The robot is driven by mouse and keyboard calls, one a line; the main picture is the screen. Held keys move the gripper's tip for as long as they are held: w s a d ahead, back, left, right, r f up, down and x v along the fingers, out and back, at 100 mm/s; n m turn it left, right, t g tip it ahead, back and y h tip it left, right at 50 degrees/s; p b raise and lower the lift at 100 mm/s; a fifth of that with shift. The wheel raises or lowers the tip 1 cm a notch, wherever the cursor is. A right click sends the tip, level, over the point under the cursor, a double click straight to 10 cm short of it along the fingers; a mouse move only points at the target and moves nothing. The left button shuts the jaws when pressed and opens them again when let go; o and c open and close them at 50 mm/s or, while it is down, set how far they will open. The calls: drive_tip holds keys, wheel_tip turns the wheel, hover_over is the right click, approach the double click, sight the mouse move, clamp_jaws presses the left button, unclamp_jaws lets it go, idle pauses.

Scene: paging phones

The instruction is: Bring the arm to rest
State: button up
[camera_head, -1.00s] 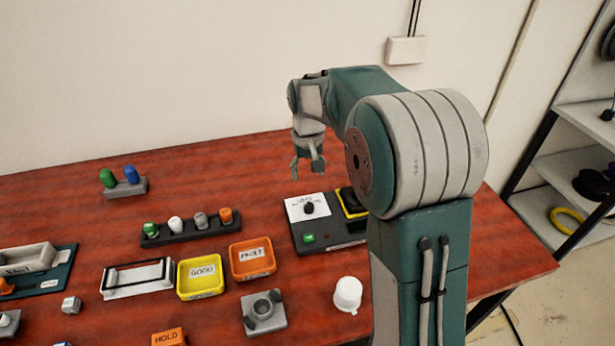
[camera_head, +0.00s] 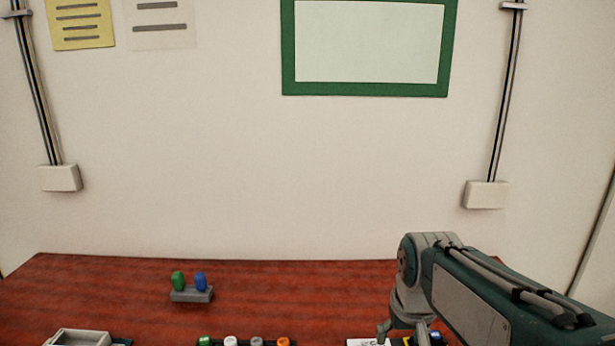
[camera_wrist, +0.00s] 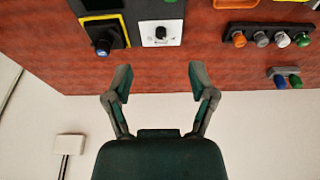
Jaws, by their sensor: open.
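My gripper shows from behind in the wrist view (camera_wrist: 160,82), with its two fingers spread apart and nothing between them. In the head view, my gripper (camera_head: 404,340) hangs from the wrist at the lower right, partly cut off by the bottom edge. It is over the back right of the table, near the white dial panel (camera_wrist: 161,33) and the yellow-framed black switch (camera_wrist: 103,35). My forearm reaches in from the lower right and hides that corner of the table.
A red-brown table (camera_head: 120,275) runs along a plain wall. A grey holder (camera_head: 192,295) with green and blue pegs stands at its back left. A rack of several coloured pegs (camera_wrist: 265,40) is nearer the front. A green-framed board (camera_head: 368,92) hangs on the wall.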

drive_tip(key=s+t, duration=0.2)
drive_tip(key=s, duration=1.1)
drive_tip(key=shift+s+f+t, duration=0.3)
